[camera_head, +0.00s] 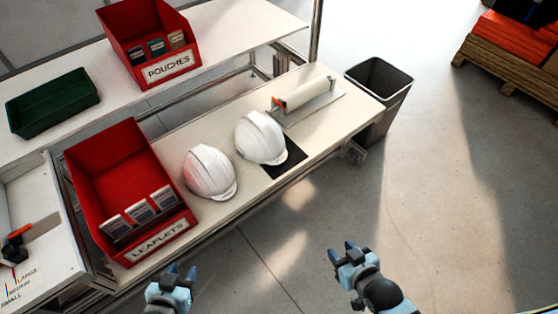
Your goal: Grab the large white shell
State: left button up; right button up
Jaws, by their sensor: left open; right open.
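Two white helmet shells sit on the pale workbench. One shell (209,172) is next to the red leaflets bin, and the other shell (260,138) is to its right, partly on a black mat (286,160). They look close in size, and I cannot tell surely which is the large one. My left gripper (181,272) is open and empty at the bottom, in front of the bench and below the leaflets bin in the picture. My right gripper (341,251) is open and empty over the floor, right of and nearer than both shells.
A red leaflets bin (100,160) stands left of the shells. A roll on a dispenser (304,95) lies at the bench's right end. A red pouches bin (120,25) and green tray (52,103) are on the upper shelf. A grey waste bin (392,82) stands beyond.

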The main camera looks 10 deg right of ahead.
aim_at(259, 138)
jog(key=l+u, duration=0.1)
jog(key=u, duration=0.3)
jog(key=i+l+u, duration=0.1)
jog(key=u, duration=0.3)
jog(key=l+u, duration=0.1)
jog(key=u, duration=0.3)
jog(key=l+u, duration=0.15)
jog(key=u, duration=0.25)
jog(key=l+u, duration=0.35)
jog(key=l, duration=0.15)
jog(key=k+l+u, duration=0.1)
jog(key=l+u, duration=0.25)
jog(key=l, duration=0.2)
jog(key=k+l+u, duration=0.1)
jog(key=l, duration=0.25)
jog(key=k+l+u, duration=0.1)
jog(key=l, duration=0.25)
jog(key=k+l+u, duration=0.1)
jog(key=l, duration=0.25)
jog(key=k+l, duration=0.15)
jog(key=l, duration=0.25)
jog(key=k+l, duration=0.2)
jog(key=l, duration=0.2)
jog(key=k+l, duration=0.15)
jog(key=l, duration=0.25)
